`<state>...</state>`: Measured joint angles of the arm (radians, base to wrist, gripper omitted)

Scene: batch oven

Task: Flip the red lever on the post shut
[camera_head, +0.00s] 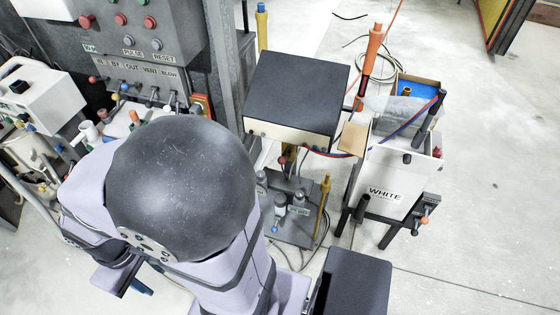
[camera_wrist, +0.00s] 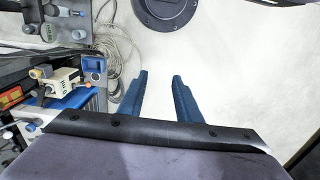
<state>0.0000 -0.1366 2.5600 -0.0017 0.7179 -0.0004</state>
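My gripper (camera_wrist: 160,76) shows in the wrist view as two blue fingers with a clear gap between them. It is open and empty, above pale floor. In the head view only a small blue part of it shows below my arm at the lower left. An orange-red handle (camera_head: 374,48) stands upright on a thin post behind the white box, well apart from my gripper. I cannot tell whether it is the red lever. A small red part (camera_head: 283,160) shows below the black-topped box, also too small to identify. My arm hides part of the area at the left.
A grey control panel (camera_head: 152,25) with buttons and knobs stands at the upper left. A black-topped box (camera_head: 298,88) and a white box (camera_head: 388,178) labelled WHITE stand at centre. In the wrist view, a small cream device (camera_wrist: 62,83) lies left of my fingers.

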